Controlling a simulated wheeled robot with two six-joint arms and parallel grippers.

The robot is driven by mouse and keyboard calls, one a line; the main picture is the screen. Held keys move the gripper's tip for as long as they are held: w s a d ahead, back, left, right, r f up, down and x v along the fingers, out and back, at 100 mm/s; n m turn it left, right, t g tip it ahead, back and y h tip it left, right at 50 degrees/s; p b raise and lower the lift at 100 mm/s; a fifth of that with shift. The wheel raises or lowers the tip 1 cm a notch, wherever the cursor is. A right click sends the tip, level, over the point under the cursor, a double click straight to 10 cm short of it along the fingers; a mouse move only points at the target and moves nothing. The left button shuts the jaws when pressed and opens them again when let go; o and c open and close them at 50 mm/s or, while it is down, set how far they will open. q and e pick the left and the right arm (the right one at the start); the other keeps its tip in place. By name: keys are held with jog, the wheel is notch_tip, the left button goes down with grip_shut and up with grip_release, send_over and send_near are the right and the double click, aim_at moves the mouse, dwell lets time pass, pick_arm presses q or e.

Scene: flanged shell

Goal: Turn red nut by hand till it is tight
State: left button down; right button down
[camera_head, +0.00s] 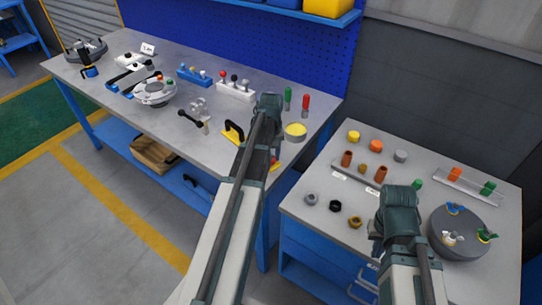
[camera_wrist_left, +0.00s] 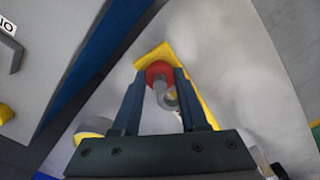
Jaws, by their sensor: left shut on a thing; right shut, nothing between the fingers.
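The red nut (camera_wrist_left: 158,70) sits around a grey threaded rod (camera_wrist_left: 166,98) on a yellow piece (camera_wrist_left: 203,98) in the left wrist view. My left gripper (camera_wrist_left: 157,78) is shut on the nut, with one finger on each side. In the head view my left arm's wrist hides most of this spot, and only a little red and yellow (camera_head: 274,166) shows beside it near the bench's edge. My right gripper (camera_head: 377,238) is over the right-hand table, apart from the nut. Its fingertips are mostly hidden, and I see nothing held.
A yellow plate with a black handle (camera_head: 232,134) and a yellow-topped round tin (camera_head: 296,131) lie near my left arm. The right table (camera_head: 312,222) holds several loose nuts and caps and a grey round flange (camera_head: 460,240). A gap separates the two tables.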

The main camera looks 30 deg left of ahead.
aim_at(271, 158)
dwell(0.8)
pick_arm(q)
jog(key=shift+c, duration=2.1)
grip_release()
jog(key=shift+r, duration=0.1)
notch_tip(271, 158, up, 14)
jog(key=p, duration=1.3)
jog(key=shift+p, duration=0.4)
jog(key=shift+f, duration=0.2)
